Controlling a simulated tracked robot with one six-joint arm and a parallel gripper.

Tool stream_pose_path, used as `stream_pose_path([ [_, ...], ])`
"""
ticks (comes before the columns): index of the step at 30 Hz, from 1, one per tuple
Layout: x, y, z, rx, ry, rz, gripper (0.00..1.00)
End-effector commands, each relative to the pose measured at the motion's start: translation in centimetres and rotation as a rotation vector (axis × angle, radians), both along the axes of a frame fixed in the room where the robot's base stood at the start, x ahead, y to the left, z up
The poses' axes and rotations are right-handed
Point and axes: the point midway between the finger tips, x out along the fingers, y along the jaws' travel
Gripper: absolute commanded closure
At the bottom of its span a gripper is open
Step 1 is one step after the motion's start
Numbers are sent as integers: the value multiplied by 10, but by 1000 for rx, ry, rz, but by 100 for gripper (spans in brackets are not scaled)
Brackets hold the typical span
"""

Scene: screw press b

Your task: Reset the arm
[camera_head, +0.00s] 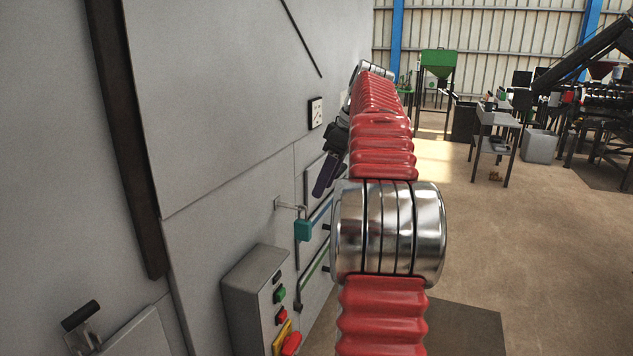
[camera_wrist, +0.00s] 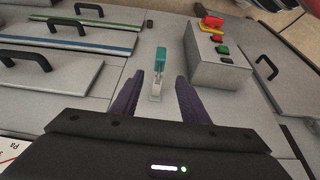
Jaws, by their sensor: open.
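My red ribbed arm with its metal joint reaches forward along the grey machine panel (camera_head: 215,165). My gripper (camera_head: 320,190) shows partly in the head view, with a dark purple finger pointing down beside the panel. In the wrist view my gripper (camera_wrist: 159,78) has its two purple fingers apart, with nothing held between them. My arm hides part of the panel's far end.
A grey control box (camera_head: 245,300) with green, red and yellow parts juts from the panel; it also shows in the wrist view (camera_wrist: 220,65). Black handles (camera_wrist: 25,60) stick out of the panel. Open floor (camera_head: 500,235) lies to the right, with a side table (camera_head: 497,120) farther back.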

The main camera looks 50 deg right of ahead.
Motion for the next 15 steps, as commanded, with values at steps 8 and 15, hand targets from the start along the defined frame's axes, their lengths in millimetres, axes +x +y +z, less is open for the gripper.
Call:
stream_pose_path([
  [8,0,0,0,0,0,0,59],
  [15,7,23,3,-1,6,-14,59],
])
